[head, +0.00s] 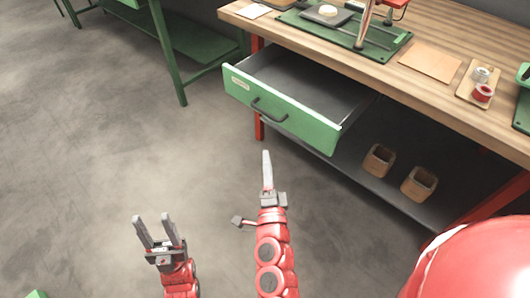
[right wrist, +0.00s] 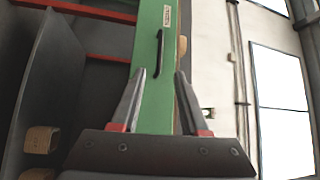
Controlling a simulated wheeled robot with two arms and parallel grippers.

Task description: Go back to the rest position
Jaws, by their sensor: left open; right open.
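My left gripper (head: 159,232) is at the lower left of the head view, its two grey fingers apart and empty above the floor. My right gripper (head: 266,162) is near the middle of the head view, seen edge-on, in front of the bench and clear of it. In the right wrist view the right gripper (right wrist: 158,78) shows two fingers apart with nothing between them. Beyond them is the green front of a drawer (right wrist: 151,95). The same drawer (head: 277,108) stands pulled out of the bench in the head view and looks empty.
The wooden workbench (head: 440,90) carries a green mat (head: 385,48), a brown sheet (head: 429,63) and a small tray with a red and a white spool (head: 482,93). Two small bins (head: 419,183) sit on the lower shelf. The floor (head: 110,130) at left is clear.

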